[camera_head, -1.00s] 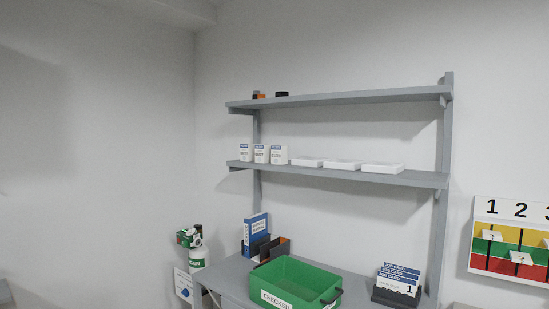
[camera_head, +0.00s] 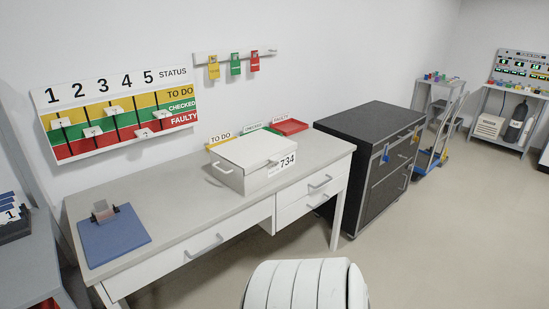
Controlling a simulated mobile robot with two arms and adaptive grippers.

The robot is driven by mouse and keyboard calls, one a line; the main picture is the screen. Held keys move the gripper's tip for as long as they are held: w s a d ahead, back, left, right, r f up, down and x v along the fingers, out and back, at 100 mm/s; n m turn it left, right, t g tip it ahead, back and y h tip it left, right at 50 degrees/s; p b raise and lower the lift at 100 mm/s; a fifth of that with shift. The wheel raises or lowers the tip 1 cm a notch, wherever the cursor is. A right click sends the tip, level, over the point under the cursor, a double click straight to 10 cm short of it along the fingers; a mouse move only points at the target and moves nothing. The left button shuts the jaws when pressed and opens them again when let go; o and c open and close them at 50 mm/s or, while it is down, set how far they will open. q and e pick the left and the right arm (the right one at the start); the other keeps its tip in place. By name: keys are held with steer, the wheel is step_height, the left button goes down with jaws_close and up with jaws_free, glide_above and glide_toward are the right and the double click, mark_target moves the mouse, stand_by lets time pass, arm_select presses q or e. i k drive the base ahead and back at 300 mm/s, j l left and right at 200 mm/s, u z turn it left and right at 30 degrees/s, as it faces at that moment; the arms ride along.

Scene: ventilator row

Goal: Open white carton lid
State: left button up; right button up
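A white carton (camera_head: 256,158) stands on the grey-topped desk (camera_head: 185,199) near its right end. Its flat white lid lies over the top and looks shut. A small handle shows on the carton's left front side, and a label reading 734 is on its right front side. The inside of the carton is hidden. Neither of my grippers is in view.
Yellow, green and red (camera_head: 290,127) trays sit behind the carton. A blue clipboard (camera_head: 113,236) lies on the desk's left end. A black drawer cabinet (camera_head: 368,165) stands at the right. A white ribbed shape (camera_head: 305,285), perhaps a chair back, is in front.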

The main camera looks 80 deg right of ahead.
mark_target(250, 152)
steer(key=z, duration=2.45)
steer(key=i+l+u, duration=0.45)
steer(key=i+l, duration=0.35)
steer(key=l, duration=0.1)
